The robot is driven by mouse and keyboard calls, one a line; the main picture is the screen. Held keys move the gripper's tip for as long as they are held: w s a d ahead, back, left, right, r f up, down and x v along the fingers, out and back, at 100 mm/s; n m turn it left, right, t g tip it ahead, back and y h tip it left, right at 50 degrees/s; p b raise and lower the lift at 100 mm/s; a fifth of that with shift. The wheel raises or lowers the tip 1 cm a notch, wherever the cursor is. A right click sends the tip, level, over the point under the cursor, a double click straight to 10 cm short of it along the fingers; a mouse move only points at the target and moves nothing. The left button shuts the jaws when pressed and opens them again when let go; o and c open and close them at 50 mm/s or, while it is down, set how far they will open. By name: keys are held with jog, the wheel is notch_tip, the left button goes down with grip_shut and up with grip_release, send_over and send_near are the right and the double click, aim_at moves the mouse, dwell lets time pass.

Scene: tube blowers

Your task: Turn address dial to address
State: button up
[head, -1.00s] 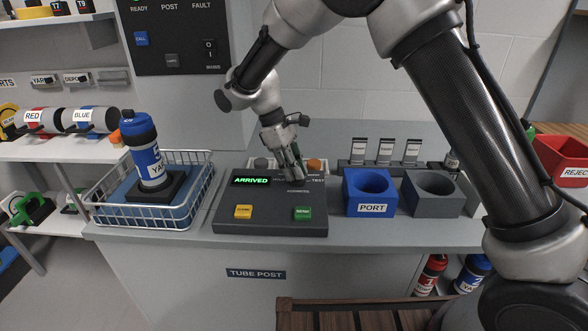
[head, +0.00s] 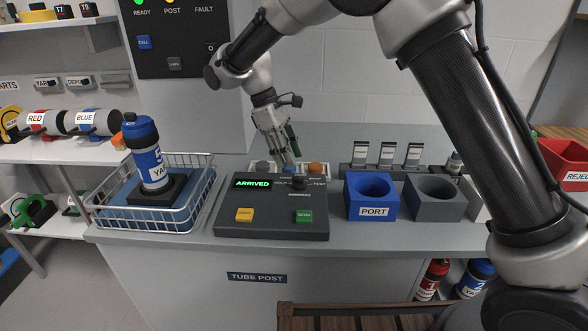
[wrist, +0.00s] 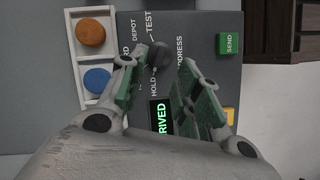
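The address dial (wrist: 158,58) is a dark round knob on the grey console, with TEST, DEPOT and HOLD lettering around it and ADDRESS printed beside it. A pale line shows between the knob and TEST; I cannot tell clearly where the knob points. In the head view the dial (head: 299,181) is small and partly hidden. My gripper (wrist: 166,65) is open, its green-padded fingers apart with the knob near the gap between their tips. In the head view my gripper (head: 287,166) is over the console's back edge; contact cannot be seen.
The console display (head: 253,184) reads ARRIVED. Yellow (head: 244,215) and green SEND (head: 304,216) buttons sit at the front. Blue (wrist: 97,79) and orange (wrist: 91,32) discs lie in a white tray behind. A wire basket (head: 187,215) is left, a blue PORT block (head: 372,211) right.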

jog(key=v, duration=0.5)
jog(key=shift+a+r, duration=0.15)
jog(key=shift+r, duration=0.2)
jog(key=shift+w, duration=0.1)
